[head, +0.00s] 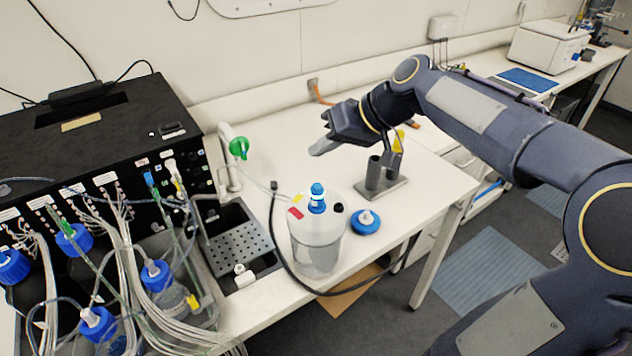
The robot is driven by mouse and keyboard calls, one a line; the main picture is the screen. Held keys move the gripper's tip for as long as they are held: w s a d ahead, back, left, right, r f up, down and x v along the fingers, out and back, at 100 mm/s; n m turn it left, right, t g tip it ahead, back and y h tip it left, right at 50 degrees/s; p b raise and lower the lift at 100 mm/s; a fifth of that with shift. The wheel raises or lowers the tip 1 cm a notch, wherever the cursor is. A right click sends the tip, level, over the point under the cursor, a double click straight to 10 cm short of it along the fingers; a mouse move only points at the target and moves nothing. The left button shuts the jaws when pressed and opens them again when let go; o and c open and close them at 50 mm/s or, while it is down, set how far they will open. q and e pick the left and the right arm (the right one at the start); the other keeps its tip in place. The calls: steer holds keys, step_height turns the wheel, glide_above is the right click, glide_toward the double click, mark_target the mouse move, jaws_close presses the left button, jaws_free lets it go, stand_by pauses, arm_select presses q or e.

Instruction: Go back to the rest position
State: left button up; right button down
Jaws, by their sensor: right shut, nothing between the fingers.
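My right gripper (318,150) is shut and empty. It hangs in the air over the white bench, its arm reaching in from the right. Below it in the picture stands a clear vessel (316,240) with a white lid and a blue-and-white fitting (317,198) on top. A grey stand (382,184) with upright tubes is just right of and below the gripper; I cannot tell the exact gap. My left gripper is not in view.
A blue cap (366,221) lies beside the vessel. A black cable runs around the vessel to the right. A black instrument (110,130) with tubes and blue-capped bottles fills the left. A white device (548,47) stands far right. Bench behind the vessel is mostly clear.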

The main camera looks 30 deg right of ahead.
steer(key=s+a+f+h, duration=0.1)
steer(key=s+a+f, duration=0.3)
steer(key=s+f, duration=0.3)
steer(key=s+a+f+g+h, duration=0.1)
steer(key=s+a+f, duration=0.3)
steer(key=s, duration=1)
step_height(320, 180, down, 3)
steer(key=shift+r+m, duration=0.1)
steer(key=shift+m, duration=0.3)
steer(key=shift+s, duration=0.1)
